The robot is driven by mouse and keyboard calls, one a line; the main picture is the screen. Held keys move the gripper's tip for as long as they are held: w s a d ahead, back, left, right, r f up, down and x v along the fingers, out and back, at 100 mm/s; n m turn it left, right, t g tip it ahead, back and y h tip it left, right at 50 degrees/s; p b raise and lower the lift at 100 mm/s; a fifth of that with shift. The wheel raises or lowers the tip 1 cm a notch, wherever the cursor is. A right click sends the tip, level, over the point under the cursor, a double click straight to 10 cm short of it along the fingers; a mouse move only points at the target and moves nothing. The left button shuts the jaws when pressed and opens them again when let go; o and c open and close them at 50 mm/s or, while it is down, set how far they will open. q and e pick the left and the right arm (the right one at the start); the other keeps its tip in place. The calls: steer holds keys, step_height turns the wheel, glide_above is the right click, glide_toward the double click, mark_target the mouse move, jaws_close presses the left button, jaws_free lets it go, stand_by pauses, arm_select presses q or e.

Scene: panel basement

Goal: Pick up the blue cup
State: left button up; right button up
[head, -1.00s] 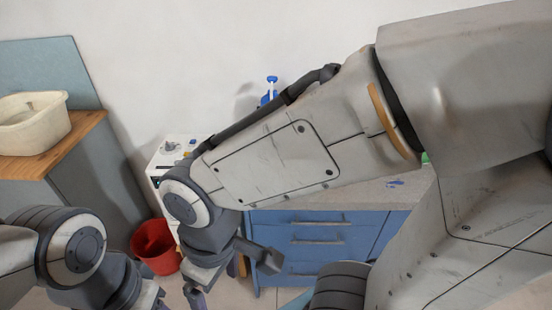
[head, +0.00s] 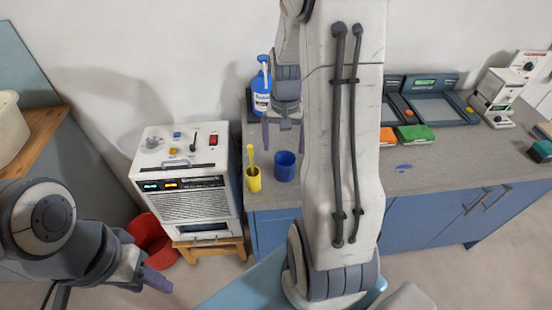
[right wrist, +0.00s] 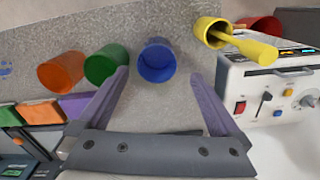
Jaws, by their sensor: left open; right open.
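The blue cup (head: 285,166) stands upright on the grey counter near its left end, just right of a yellow cup. It also shows in the right wrist view (right wrist: 157,62), ahead of and between the fingertips. My right gripper (head: 284,138) is open and empty, above and behind the cup in the head view. In the right wrist view its two fingers (right wrist: 160,77) point toward the cup, and I cannot tell whether they touch it. My left gripper (head: 150,279) is open at lower left, away from the counter.
A yellow cup (head: 253,179) holding a yellow tool stands beside the blue cup. Green (right wrist: 106,64) and orange (right wrist: 61,72) cups stand on its other side, hidden by my arm in the head view. A white machine (head: 185,180), blue bottle (head: 261,92) and red bucket (head: 150,240) are nearby.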

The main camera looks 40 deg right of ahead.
mark_target(285, 168)
steer(key=f, duration=0.6)
steer(key=f+p, duration=0.1)
steer(key=f, duration=0.3)
steer(key=shift+s+d+f, duration=0.1)
steer(key=shift+d, duration=0.2)
steer(key=c, duration=1.3)
